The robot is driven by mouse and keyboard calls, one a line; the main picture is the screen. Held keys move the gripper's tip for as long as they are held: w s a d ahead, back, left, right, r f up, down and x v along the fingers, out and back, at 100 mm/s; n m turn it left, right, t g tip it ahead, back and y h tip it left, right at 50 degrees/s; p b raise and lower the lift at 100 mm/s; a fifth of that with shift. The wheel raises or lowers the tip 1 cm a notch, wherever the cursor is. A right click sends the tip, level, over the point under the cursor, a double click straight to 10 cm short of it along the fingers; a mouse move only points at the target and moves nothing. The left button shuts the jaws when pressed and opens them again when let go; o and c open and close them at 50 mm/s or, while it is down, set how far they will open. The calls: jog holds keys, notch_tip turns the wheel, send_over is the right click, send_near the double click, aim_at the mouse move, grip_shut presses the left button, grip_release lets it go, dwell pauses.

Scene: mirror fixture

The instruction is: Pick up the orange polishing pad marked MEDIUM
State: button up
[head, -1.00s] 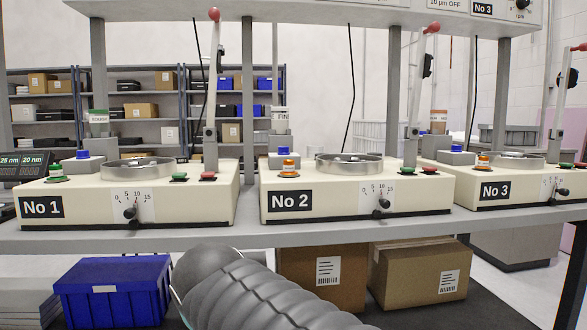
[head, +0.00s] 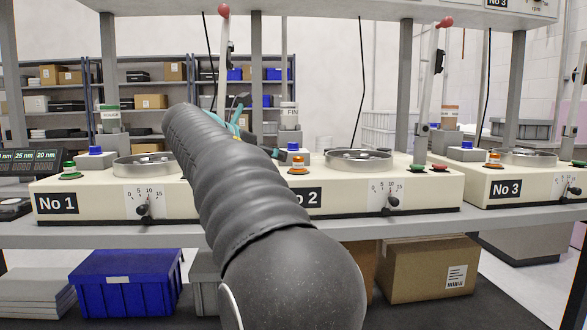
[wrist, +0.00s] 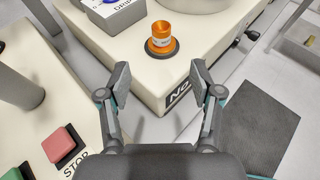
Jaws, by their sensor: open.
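An orange spool-shaped piece (wrist: 161,42) with a flared base and a pale band stands upright near the front corner of station No 2. In the head view it shows as a small orange piece (head: 297,164) on that station. Its small lettering is too small to read. Another orange piece (head: 494,160) stands on station No 3. My gripper (wrist: 161,78) is open and empty, its fingers pointing toward the orange piece on No 2 and apart from it. In the head view my gripper (head: 240,112) is partly hidden by my arm.
A grey block (wrist: 105,14) with a blue knob stands beside the orange piece. A red STOP button (wrist: 63,145) is at left. A green-topped pad piece (head: 69,169) is on No 1. An orange labelled tub (head: 450,117) stands behind No 3. Upright posts and levers rise between stations.

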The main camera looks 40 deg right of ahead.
aim_at(295, 163)
jog(key=b+x, duration=0.1)
jog(key=x, duration=1.1)
jog(key=shift+s, duration=0.1)
grip_shut()
